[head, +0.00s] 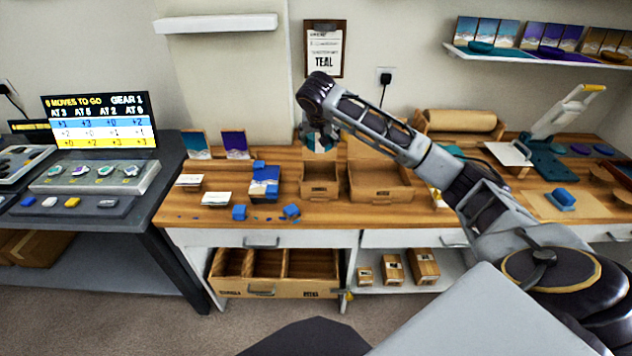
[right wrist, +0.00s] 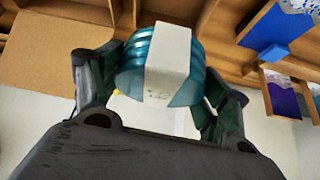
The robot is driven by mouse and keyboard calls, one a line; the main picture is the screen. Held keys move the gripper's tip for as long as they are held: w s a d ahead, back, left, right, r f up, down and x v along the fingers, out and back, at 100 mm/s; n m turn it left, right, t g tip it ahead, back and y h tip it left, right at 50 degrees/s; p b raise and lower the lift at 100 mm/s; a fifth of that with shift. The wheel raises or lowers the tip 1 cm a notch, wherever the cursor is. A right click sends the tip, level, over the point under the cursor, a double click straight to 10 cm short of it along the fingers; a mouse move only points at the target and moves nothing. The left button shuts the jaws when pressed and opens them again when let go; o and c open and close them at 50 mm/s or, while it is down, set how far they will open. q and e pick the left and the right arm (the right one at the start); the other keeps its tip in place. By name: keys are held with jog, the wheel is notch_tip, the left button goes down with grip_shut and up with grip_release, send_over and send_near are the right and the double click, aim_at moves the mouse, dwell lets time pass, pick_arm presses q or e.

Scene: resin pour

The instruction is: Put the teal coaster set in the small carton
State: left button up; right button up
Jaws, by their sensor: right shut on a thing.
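The teal coaster set (right wrist: 133,76) is a stack of round teal discs with a white paper band around it. My right gripper (head: 320,145) is shut on it; in the right wrist view the fingers (right wrist: 160,95) press on its two sides. In the head view the gripper hangs above the small open carton (head: 320,191) on the wooden bench, and a bit of teal shows between the fingers. The set is held above the carton, apart from it. The carton's inside looks empty from here. My left gripper is not in view.
A larger open carton (head: 381,191) stands right beside the small one. Left of it are a blue packet (head: 264,180), blue blocks (head: 239,212) and white cards (head: 215,198). A clipboard (head: 324,48) reading TEAL hangs on the wall. A paper roll (head: 460,121) lies behind.

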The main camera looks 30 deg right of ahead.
jog(key=shift+r, duration=0.1)
notch_tip(320, 180, down, 6)
jog(key=shift+r+b, duration=0.2)
jog(key=shift+b, duration=0.1)
jog(key=shift+f, duration=0.25)
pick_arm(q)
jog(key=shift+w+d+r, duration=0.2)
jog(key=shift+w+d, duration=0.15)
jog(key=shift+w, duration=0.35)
pick_arm(e)
jog(key=shift+f, duration=0.15)
